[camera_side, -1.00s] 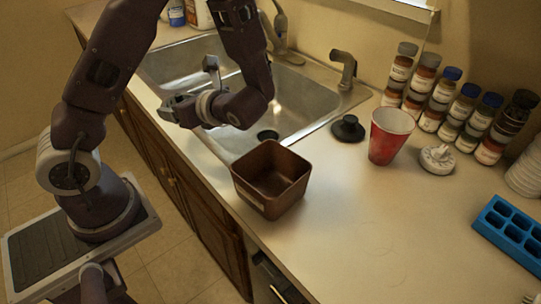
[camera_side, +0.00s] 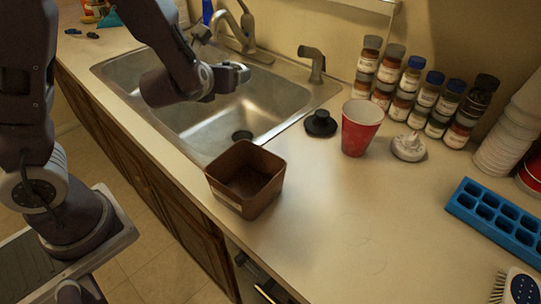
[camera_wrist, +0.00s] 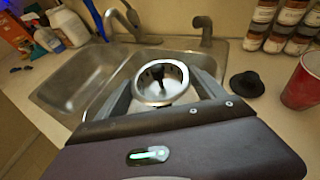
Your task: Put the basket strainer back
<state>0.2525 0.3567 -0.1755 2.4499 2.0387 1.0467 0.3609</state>
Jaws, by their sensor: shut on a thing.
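My gripper (camera_wrist: 163,96) is shut on the basket strainer (camera_wrist: 172,88), a round metal cup with a dark post in its middle. In the wrist view the strainer sits between the two fingers, its open top facing up. In the side view my gripper (camera_side: 240,73) is over the steel sink (camera_side: 185,122), towards its back right. The strainer cannot be clearly told from the fingers there. A dark round drain opening (camera_side: 242,135) shows in the near right part of the sink, nearer the front than my gripper.
A brown square bin (camera_side: 262,193) stands at the sink's front right corner. A black stopper (camera_side: 320,124), red cup (camera_side: 361,128) and white lump-topped dish (camera_side: 408,147) stand right of the sink. The faucet (camera_side: 247,32) and sprayer (camera_side: 316,64) rise behind.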

